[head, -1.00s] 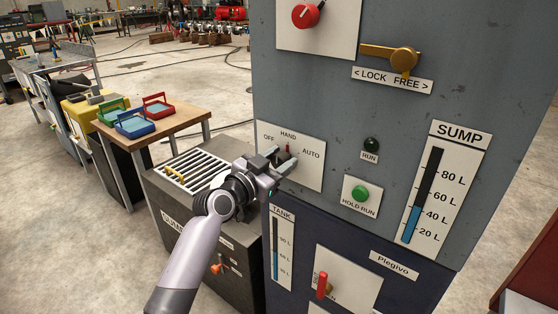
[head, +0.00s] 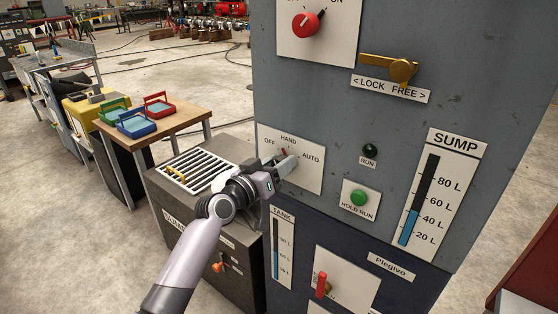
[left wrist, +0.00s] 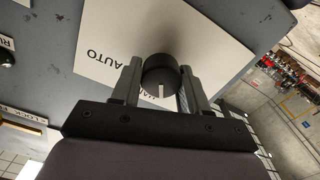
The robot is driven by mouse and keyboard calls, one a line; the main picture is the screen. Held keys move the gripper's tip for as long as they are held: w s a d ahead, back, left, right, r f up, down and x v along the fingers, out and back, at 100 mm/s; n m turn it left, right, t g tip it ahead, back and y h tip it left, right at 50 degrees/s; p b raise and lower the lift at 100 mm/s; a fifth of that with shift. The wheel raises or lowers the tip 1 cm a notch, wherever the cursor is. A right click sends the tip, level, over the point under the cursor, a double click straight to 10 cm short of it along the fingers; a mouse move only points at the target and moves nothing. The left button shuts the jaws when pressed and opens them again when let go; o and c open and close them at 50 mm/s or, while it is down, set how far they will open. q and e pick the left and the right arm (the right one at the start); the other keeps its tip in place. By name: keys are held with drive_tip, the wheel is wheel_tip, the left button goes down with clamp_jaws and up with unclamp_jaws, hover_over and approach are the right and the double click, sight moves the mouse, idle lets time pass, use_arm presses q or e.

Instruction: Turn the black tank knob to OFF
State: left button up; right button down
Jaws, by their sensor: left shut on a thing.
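The black knob (left wrist: 161,76) sits on a white plate (head: 314,175) marked OFF, HAND and AUTO on the grey cabinet. In the left wrist view its white pointer line is turned toward the partly covered HAND label. My left gripper (head: 286,163) reaches the plate from the left in the head view and hides most of the knob there. In the left wrist view the left gripper's fingers (left wrist: 158,88) stand on both sides of the knob, shut on it. My right gripper is not in view.
Above are a red knob (head: 306,23) and a brass lock lever (head: 402,68). A green HOLD RUN button (head: 359,198) is to the right, and a red lever (head: 322,284) is below. A dark sump box (head: 160,196) with a grille stands left of the cabinet.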

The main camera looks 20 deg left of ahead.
use_arm(q)
drive_tip(key=n, duration=0.2)
drive_tip(key=n+p, duration=0.1)
drive_tip(key=n, duration=0.2)
drive_tip(key=shift+a+r, duration=0.15)
idle(0.4)
drive_tip(key=o, duration=0.9)
drive_tip(key=shift+c, duration=0.2)
drive_tip(key=shift+o, duration=0.7)
drive_tip(key=v, duration=0.7)
